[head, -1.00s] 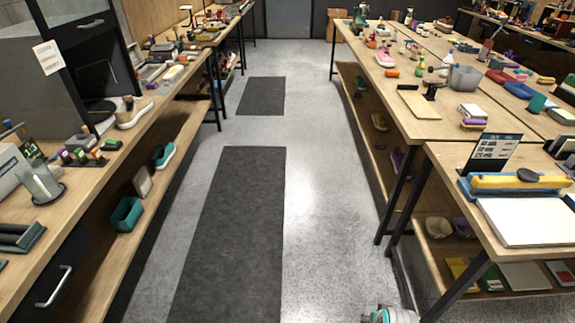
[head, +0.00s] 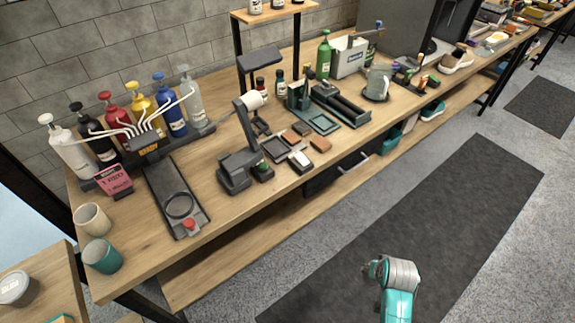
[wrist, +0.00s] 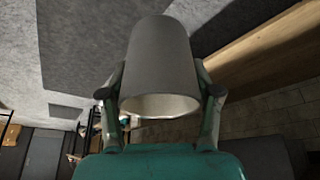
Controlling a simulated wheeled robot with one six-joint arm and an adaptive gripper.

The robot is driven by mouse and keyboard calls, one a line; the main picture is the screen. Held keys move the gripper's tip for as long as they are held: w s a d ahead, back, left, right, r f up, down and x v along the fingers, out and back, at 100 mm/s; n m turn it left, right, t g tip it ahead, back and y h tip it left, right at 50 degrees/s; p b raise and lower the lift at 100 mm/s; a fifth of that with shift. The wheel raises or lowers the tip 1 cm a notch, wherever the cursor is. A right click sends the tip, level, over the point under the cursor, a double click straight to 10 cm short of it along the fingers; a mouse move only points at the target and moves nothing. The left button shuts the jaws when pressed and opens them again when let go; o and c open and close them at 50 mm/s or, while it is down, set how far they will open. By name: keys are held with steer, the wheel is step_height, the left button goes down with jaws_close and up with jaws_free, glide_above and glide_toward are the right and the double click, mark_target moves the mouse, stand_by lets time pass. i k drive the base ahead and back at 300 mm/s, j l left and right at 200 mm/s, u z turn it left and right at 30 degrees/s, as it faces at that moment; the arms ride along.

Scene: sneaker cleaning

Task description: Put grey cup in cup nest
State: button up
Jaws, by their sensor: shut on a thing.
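The grey cup (wrist: 160,58) is between the two fingers of my gripper (wrist: 161,92) in the wrist view. The gripper is shut on its sides. The cup's open, pale-lined mouth faces the camera. In the head view my arm shows low over the floor, right of centre, but the held cup does not show there. A dark plate with a raised round ring (head: 180,206) lies on the bench below the row of pump bottles. The ring looks like the cup nest and is empty. My arm is well to the right of it, off the bench.
A beige cup (head: 92,219) and a teal cup (head: 103,257) stand at the bench's left end. A red button (head: 190,225) is in front of the ring. Pump bottles (head: 142,104) with spouts stand behind. Floor before the bench is clear.

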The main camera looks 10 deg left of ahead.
mark_target(180, 206)
steer(key=l+u, duration=0.1)
steer(key=u, duration=0.3)
steer(key=l+u, duration=0.1)
steer(key=u, duration=0.3)
steer(key=l+u, duration=0.1)
steer(key=u, duration=0.3)
steer(key=k+u, duration=0.1)
steer(key=u, duration=0.3)
